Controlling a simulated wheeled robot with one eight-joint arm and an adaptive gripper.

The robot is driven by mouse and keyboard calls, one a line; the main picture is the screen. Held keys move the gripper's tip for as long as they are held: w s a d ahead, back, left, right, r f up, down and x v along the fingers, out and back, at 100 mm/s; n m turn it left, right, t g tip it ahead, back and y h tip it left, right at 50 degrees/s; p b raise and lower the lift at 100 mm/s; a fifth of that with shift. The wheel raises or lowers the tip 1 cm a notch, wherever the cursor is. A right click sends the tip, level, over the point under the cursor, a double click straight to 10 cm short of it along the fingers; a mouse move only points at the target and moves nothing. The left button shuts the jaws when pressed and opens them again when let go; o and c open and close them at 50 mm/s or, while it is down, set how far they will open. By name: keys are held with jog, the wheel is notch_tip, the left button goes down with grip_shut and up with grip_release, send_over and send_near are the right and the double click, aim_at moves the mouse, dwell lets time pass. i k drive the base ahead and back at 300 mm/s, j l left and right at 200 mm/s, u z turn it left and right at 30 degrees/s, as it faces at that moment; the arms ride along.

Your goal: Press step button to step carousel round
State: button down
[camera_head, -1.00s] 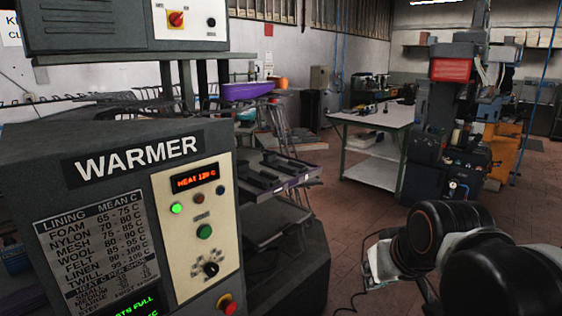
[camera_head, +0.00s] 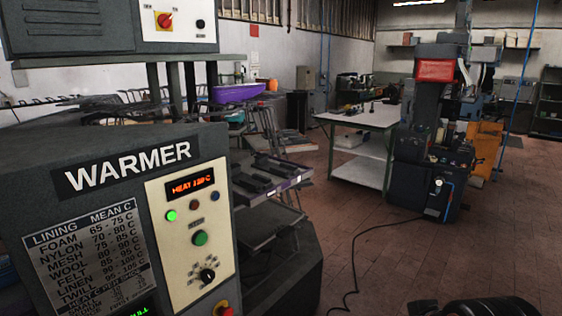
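The grey warmer (camera_head: 120,150) fills the left side, with a cream control panel (camera_head: 162,270) on its front. The panel holds a lit red display (camera_head: 190,186), a bright green lamp (camera_head: 171,215), a small dark red lamp or button (camera_head: 194,205), a small blue one (camera_head: 215,195), a larger green button (camera_head: 200,238), a black knob (camera_head: 207,275) and a red button (camera_head: 222,308) cut off by the bottom edge. No readable label marks any of them as the step button. The carousel cannot be clearly made out. My gripper is out of view; only a dark piece of my arm shows bottom right.
A dark tray or shelf (camera_head: 262,177) and wire racks stick out right of the warmer. A white-topped table (camera_head: 365,118) and a tall dark machine (camera_head: 430,150) with a red box stand further back. A black cable lies across the otherwise open brick-red floor.

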aim_at(200, 240)
jog(key=u, duration=1.05)
